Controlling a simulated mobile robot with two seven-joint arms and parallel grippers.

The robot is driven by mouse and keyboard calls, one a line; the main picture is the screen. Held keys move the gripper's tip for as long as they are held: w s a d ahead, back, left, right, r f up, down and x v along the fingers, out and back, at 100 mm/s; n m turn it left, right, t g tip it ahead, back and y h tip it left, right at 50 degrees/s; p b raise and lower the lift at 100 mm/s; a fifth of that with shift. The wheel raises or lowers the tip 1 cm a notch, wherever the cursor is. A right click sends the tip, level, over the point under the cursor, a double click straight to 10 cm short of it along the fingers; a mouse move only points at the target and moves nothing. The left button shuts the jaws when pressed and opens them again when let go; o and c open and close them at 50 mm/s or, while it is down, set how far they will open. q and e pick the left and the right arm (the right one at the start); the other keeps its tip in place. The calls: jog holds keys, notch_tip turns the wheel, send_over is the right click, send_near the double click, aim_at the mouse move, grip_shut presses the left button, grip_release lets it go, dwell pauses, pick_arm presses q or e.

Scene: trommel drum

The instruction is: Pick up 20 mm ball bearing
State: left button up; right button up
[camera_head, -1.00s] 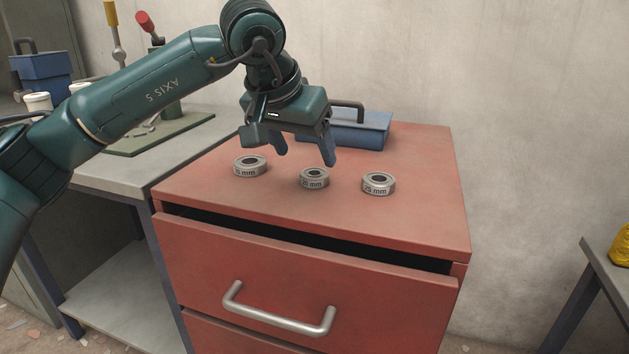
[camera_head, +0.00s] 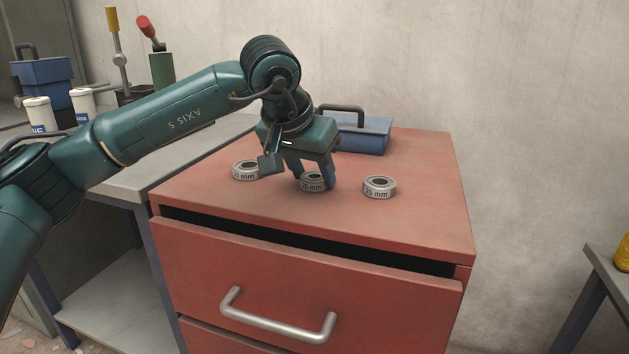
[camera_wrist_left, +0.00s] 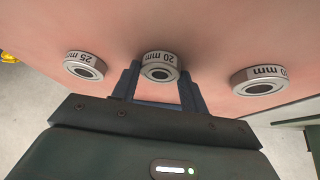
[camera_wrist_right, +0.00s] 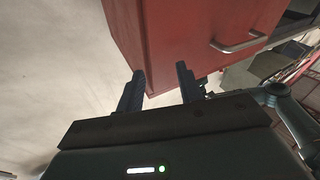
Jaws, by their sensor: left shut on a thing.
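The 20 mm ball bearing (camera_head: 312,186) is a short steel ring lying flat on the red cabinet top, in the middle of a row of three. Its label reads 20 mm in the left wrist view (camera_wrist_left: 160,61). My left gripper (camera_head: 313,176) reaches down over it, with one finger on each side, shut on the ring; it also shows in the left wrist view (camera_wrist_left: 160,82). The bearing still appears to rest on the top. My right gripper (camera_wrist_right: 160,80) is open and empty in the right wrist view, in front of the cabinet.
A 25 mm bearing (camera_head: 379,188) lies to the right and another bearing (camera_head: 246,171) to the left, partly close to my left gripper. A blue toolbox (camera_head: 362,135) stands behind. The red cabinet (camera_head: 425,230) has its top drawer slightly open. A grey bench (camera_head: 115,185) adjoins at left.

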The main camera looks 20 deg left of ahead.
pick_arm(q)
jog(key=c, duration=0.4)
